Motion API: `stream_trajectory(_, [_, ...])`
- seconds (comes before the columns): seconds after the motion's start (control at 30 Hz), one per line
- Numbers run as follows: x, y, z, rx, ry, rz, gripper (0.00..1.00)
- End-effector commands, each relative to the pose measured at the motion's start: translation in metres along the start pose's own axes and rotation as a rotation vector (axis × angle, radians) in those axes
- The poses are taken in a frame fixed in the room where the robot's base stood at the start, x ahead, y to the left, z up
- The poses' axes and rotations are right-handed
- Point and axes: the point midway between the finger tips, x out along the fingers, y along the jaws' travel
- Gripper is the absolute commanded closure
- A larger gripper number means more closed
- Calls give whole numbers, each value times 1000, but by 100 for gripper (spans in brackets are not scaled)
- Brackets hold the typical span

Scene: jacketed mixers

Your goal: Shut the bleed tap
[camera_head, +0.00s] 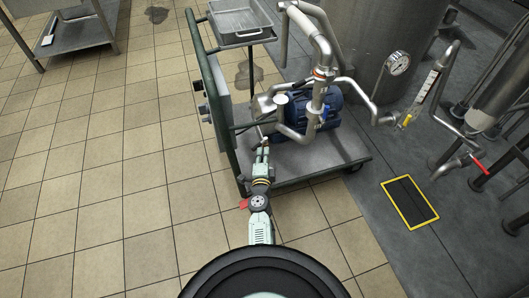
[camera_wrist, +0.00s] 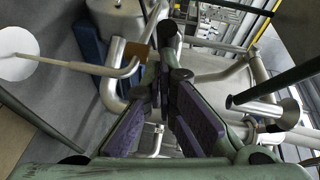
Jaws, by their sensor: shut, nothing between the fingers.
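My gripper (camera_head: 264,146) is over the near left edge of the pump cart, close to the pump's pipework. In the wrist view its two dark-padded fingers (camera_wrist: 168,75) come together at the tips, with nothing held. I cannot tell for sure which fitting is the bleed tap. Farther right, a yellow handle (camera_head: 407,120) is below the sight glass, and a red lever (camera_head: 479,164) is on a low pipe end.
A large tank (camera_head: 385,35) with a gauge (camera_head: 398,63) stands behind. The tiled floor (camera_head: 120,170) at left is mostly free.

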Motion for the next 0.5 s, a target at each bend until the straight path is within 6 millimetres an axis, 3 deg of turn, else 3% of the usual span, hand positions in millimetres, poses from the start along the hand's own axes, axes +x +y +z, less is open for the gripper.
stream_trajectory(0.5, [5, -7, 25, 8, 62, 5, 100])
